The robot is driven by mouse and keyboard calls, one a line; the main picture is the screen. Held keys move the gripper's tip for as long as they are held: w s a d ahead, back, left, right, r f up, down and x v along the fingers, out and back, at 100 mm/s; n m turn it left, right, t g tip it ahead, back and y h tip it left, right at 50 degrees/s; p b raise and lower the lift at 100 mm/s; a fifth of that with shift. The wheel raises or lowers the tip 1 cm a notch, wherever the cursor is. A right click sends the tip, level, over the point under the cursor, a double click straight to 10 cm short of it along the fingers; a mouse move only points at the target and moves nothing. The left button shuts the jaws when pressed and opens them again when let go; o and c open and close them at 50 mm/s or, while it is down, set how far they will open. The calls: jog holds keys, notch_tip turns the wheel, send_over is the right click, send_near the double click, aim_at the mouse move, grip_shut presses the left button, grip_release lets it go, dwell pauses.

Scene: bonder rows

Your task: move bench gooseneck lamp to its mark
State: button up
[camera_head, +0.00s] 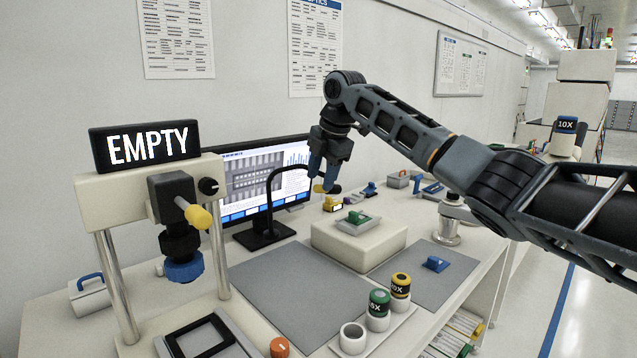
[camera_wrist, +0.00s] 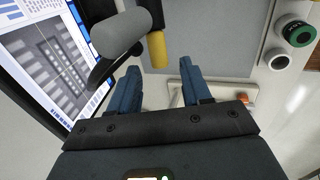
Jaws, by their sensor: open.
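The black gooseneck lamp (camera_head: 266,231) stands on the bench in front of the monitor. Its thin neck arches right towards my gripper (camera_head: 325,182). In the wrist view the lamp's dark grey head (camera_wrist: 121,33) has a yellow piece (camera_wrist: 157,50) beside it. My gripper also shows in the wrist view (camera_wrist: 159,70). Its blue fingers are open, with the yellow piece between and just beyond the tips; I cannot tell whether they touch it. In the head view the fingers partly hide the lamp head. I cannot make out a mark for the lamp.
The monitor (camera_head: 236,178) stands close behind the lamp. A microscope stand with an EMPTY sign (camera_head: 146,146) is at left. A grey mat (camera_head: 290,290) in front of the lamp is clear. A cream block (camera_head: 355,246) and labelled objective cylinders (camera_head: 378,310) stand nearby.

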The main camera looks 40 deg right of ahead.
jog(key=shift+x, duration=1.45)
jog(key=shift+c, duration=0.3)
grip_shut()
jog(key=shift+r, duration=0.15)
